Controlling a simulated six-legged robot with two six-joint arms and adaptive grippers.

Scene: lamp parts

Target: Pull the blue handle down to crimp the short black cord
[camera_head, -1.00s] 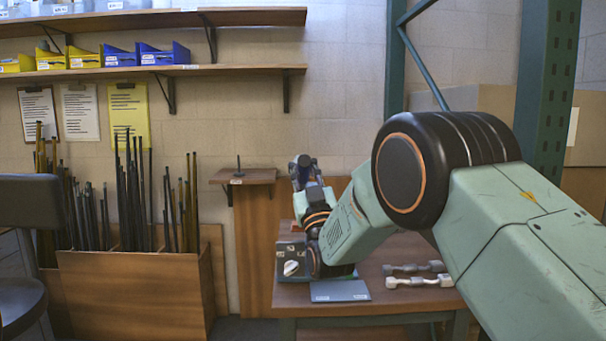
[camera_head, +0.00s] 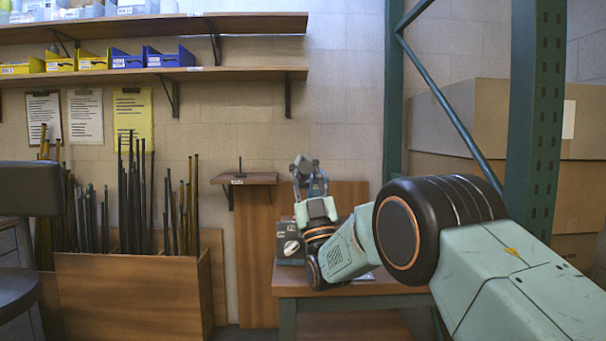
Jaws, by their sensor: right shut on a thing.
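A dark grey crimping device (camera_head: 288,238) with a white knob (camera_head: 291,247) stands on the wooden bench (camera_head: 300,284). My right gripper (camera_head: 308,168) is shut above the device, its fingers pointing up. It is closed on the blue handle, which the fingers hide almost wholly. My right arm comes in from the right and covers part of the device and the bench. The short black cord cannot be made out. My left gripper is not in view.
A small wall shelf (camera_head: 250,179) with a dark peg is left of my right gripper. A wooden bin (camera_head: 130,290) of rods stands at the left, near a dark chair (camera_head: 28,190). A green rack post (camera_head: 536,120) and cardboard boxes (camera_head: 465,115) are at the right.

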